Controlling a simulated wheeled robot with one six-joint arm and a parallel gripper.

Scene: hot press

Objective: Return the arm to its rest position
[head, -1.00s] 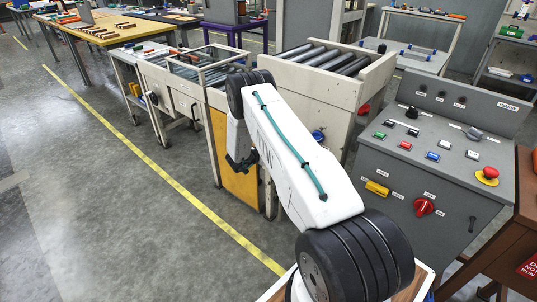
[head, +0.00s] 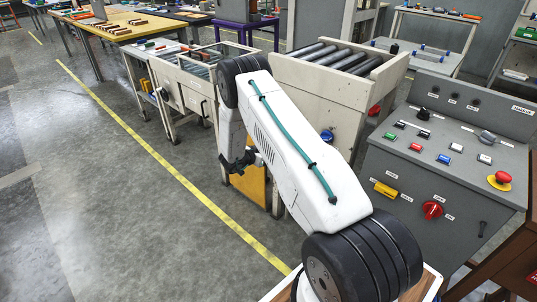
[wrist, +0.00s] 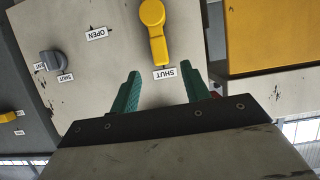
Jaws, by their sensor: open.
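My arm (head: 300,150) reaches up and away from its base in the head view, bent at the top, with its far part hanging down behind the white link. My gripper (wrist: 160,80) shows in the wrist view with two green fingers spread apart and nothing between them. Beyond the fingertips, a yellow lever handle (wrist: 155,30) lies on a pale panel (wrist: 105,75), its end at a label reading SHUT (wrist: 165,74). The fingers look apart from the handle, though the depth is hard to judge. In the head view the fingertips cannot be made out.
A grey control console (head: 450,150) with buttons and a red knob stands close on the right. A pale roller conveyor (head: 335,75) stands behind the arm. A grey knob (wrist: 53,61) is at the wrist view's left. Open floor (head: 110,210) lies left of the yellow line.

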